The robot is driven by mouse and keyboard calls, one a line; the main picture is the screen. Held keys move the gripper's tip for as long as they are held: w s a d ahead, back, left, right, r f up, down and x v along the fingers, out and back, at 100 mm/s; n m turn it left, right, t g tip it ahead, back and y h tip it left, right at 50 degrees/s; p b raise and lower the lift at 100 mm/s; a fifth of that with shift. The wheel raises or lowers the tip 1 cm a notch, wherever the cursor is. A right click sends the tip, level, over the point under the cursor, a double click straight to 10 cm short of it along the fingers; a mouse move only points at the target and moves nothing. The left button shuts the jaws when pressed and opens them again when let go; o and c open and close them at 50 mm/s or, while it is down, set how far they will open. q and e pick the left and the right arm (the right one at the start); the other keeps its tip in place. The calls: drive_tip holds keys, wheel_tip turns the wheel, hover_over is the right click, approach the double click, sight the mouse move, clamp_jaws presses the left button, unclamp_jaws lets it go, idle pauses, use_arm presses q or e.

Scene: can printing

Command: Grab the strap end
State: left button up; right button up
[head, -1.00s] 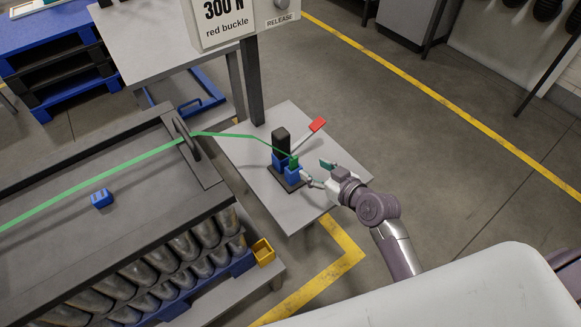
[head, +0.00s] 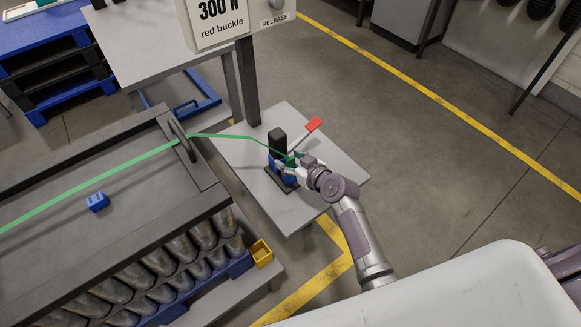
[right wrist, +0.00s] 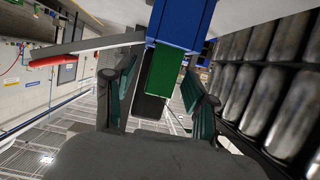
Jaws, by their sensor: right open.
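The strap end (right wrist: 163,70) hangs as a flat green tab at the blue part of the device in the right wrist view. My right gripper (head: 291,162) is at the device, covering part of it. In the right wrist view its two teal-padded fingers (right wrist: 158,92) are open on either side of the strap end, with gaps visible. My left gripper is not in view.
A red-tipped lever (head: 314,124) sticks out beside the device. A post holds a sign (head: 219,15) reading 300 N red buckle. Open floor lies to the right.

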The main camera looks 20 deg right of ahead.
clamp_jaws()
drive_tip(key=shift+r, duration=0.15)
